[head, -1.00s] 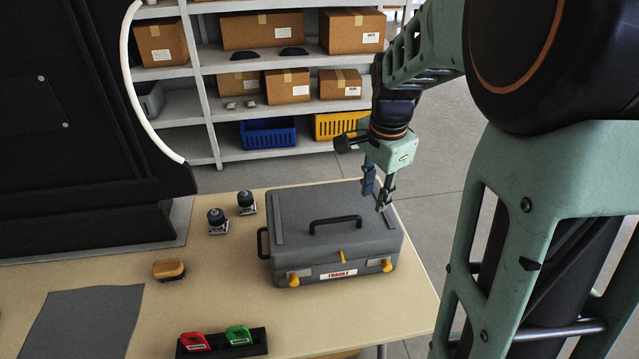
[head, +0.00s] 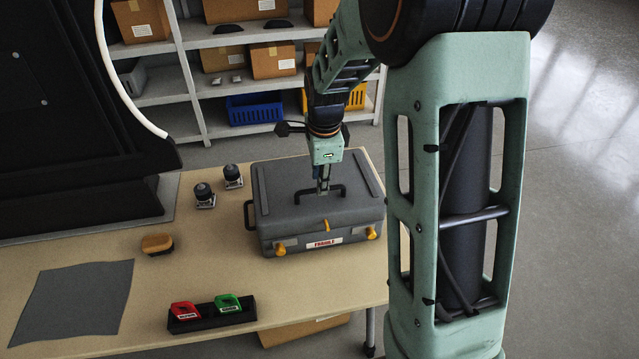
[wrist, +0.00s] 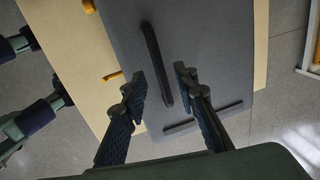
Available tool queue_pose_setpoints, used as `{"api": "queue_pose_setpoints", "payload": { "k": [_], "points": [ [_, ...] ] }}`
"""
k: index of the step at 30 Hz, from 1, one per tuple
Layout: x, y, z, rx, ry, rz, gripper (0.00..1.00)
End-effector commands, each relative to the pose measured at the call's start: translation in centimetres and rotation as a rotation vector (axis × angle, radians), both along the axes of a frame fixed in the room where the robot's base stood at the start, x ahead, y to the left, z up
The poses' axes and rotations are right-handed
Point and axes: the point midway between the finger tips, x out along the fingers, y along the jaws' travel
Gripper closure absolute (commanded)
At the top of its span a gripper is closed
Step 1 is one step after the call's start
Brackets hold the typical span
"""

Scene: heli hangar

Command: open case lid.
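The grey case (head: 265,217) stands shut on the table, with a FRAGILE label and orange latches on its front. One orange latch (wrist: 113,75) also shows in the wrist view. A black handle (head: 300,197) lies on top of the lid; in the wrist view the handle (wrist: 151,55) runs toward the space between my fingers. My gripper (head: 323,190) is over the lid at the handle. In the wrist view my gripper (wrist: 160,82) is open, one finger on each side of the handle's near end. I cannot tell its exact height above the lid.
The table (head: 200,260) also carries a brush (head: 157,244), two small dark-topped devices (head: 204,195), a black holder (head: 212,318) with red and green items, and a grey mat (head: 75,300). Shelves (head: 190,80) with boxes stand behind. Free tabletop lies left of the case.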

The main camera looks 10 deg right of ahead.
Motion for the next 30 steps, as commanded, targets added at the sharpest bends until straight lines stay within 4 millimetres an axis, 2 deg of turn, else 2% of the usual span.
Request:
{"api": "queue_pose_setpoints", "payload": {
  "k": [3, 6, 15, 23, 30],
  "points": [
    [0.2, 0.0, -1.4, 0.0, 0.002, 0.0, 0.73],
    [0.4, 0.0, -1.9, 0.0, 0.0, 0.001, 0.73],
    [0.4, 0.0, -2.2, 0.0, -0.001, 0.001, 0.73],
    [0.4, 0.0, -2.1, 0.0, -0.001, 0.001, 1.0],
    [0.4, 0.0, -2.1, 0.0, -0.001, 0.001, 1.0]
  ]
}}
